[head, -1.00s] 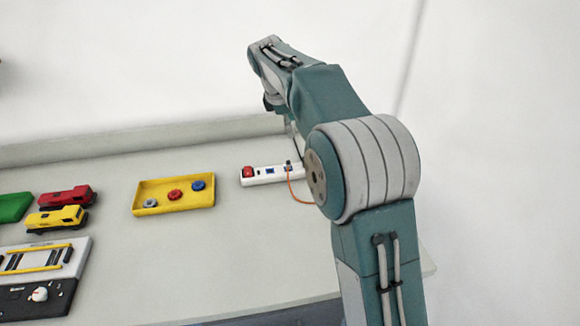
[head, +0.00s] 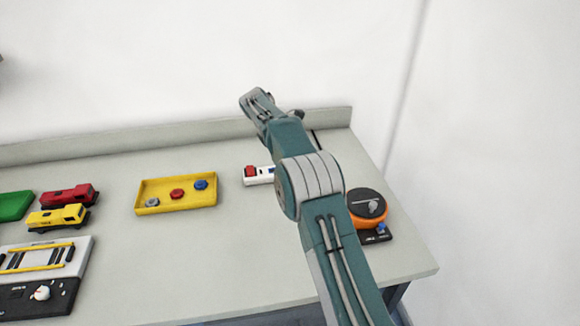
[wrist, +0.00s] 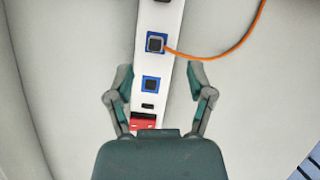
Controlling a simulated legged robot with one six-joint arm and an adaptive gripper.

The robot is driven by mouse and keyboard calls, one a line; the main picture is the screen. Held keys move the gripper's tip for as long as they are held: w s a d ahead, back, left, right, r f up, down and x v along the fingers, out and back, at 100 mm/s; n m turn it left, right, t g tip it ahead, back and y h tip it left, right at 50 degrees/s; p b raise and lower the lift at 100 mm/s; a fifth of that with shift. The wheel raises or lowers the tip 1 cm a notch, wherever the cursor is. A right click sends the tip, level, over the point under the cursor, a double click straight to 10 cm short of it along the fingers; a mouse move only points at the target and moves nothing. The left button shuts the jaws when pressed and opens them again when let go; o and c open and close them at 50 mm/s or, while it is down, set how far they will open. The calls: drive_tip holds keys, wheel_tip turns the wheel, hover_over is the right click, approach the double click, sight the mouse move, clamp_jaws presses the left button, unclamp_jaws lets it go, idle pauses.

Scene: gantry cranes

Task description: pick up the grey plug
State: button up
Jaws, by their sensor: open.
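The grey plug (wrist: 155,43) sits in a blue-framed socket of a white power strip (wrist: 171,73), with an orange cable (wrist: 225,51) running off to the right. A second blue-framed socket (wrist: 150,84) is nearer my gripper and looks empty. My gripper (wrist: 159,80) is open, its fingers spread on either side of the strip, with nothing between them but the strip below. The plug lies beyond the fingertips in the wrist view. In the head view only the left end of the power strip (head: 257,175) shows; my arm hides the plug and my fingers.
A yellow tray (head: 150,208) with grey, red and blue round pieces lies left of the strip. A red vehicle (head: 68,196) and a yellow vehicle (head: 58,217) stand farther left. An orange and black round device (head: 368,208) stands right of my arm. A raised ledge (head: 180,131) runs behind.

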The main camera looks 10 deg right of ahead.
drive_tip(key=x, duration=0.6)
drive_tip(key=shift+w+a, duration=0.1)
drive_tip(key=shift+w, duration=0.2)
clamp_jaws()
